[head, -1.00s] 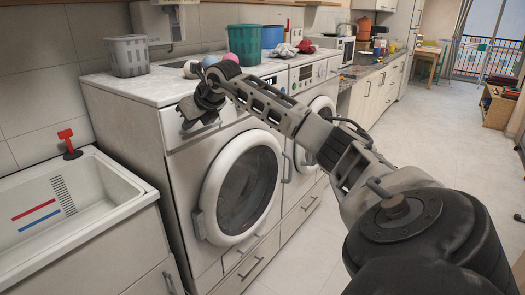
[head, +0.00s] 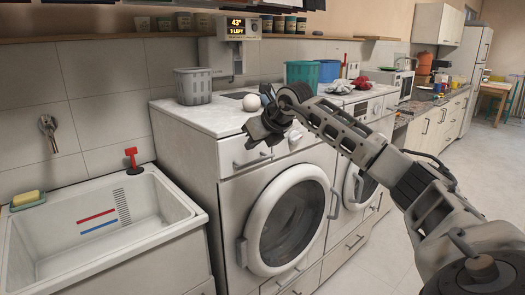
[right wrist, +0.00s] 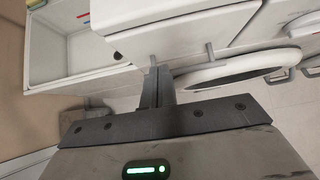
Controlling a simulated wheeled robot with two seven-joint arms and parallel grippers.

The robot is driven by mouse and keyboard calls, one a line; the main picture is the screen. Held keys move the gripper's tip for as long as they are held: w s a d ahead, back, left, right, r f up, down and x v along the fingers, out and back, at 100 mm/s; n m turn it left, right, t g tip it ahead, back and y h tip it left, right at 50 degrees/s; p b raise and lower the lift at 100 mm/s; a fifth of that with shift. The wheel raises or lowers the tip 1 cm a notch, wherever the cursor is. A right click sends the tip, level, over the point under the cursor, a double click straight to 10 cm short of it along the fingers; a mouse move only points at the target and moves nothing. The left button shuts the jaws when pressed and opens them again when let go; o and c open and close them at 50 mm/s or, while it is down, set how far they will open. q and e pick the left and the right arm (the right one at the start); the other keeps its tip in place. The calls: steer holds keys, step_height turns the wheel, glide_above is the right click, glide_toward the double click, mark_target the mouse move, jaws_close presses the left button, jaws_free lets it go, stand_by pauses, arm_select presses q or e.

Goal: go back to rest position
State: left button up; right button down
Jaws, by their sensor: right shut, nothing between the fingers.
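My right arm reaches in from the lower right of the head view. My right gripper (head: 252,142) is in front of the top front edge of the left washing machine (head: 228,196), near its drawer. In the right wrist view my right gripper (right wrist: 157,75) has its fingers together with nothing between them. The sink (right wrist: 60,45) and the round door (right wrist: 240,68) lie beyond it there. My left gripper is not in view.
A grey basket (head: 193,88), a white ball (head: 251,102), a green basket (head: 300,73) and a blue bin (head: 329,70) stand on the machines. A sink (head: 165,215) is at the left. Open floor (head: 392,245) lies at the right.

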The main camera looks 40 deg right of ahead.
steer(key=v, duration=0.4)
steer(key=s+a+f+m+t+y, duration=0.1)
steer(key=a+f+y, duration=0.4)
steer(key=a, duration=0.5)
steer(key=s+a+f+m+y, duration=0.15)
steer(key=a+f+y, duration=0.3)
steer(key=a, duration=0.55)
steer(key=s+a+f+m+t+y, duration=0.15)
steer(key=a+f+y, duration=0.35)
steer(key=a, duration=0.6)
steer(key=s+a+f+m+h, duration=0.1)
steer(key=s+f+m+h, duration=0.4)
steer(key=s+f+m, duration=0.5)
steer(key=s+a+f+m+g+h, duration=0.1)
steer(key=s+f+m+h, duration=0.5)
steer(key=s+f+m, duration=0.4)
step_height(320, 180, down, 4)
steer(key=m, duration=0.8)
steer(key=shift+s+a+f+m+p, duration=0.2)
steer(key=shift+s+m+p, duration=0.1)
steer(key=shift+m+p, duration=0.1)
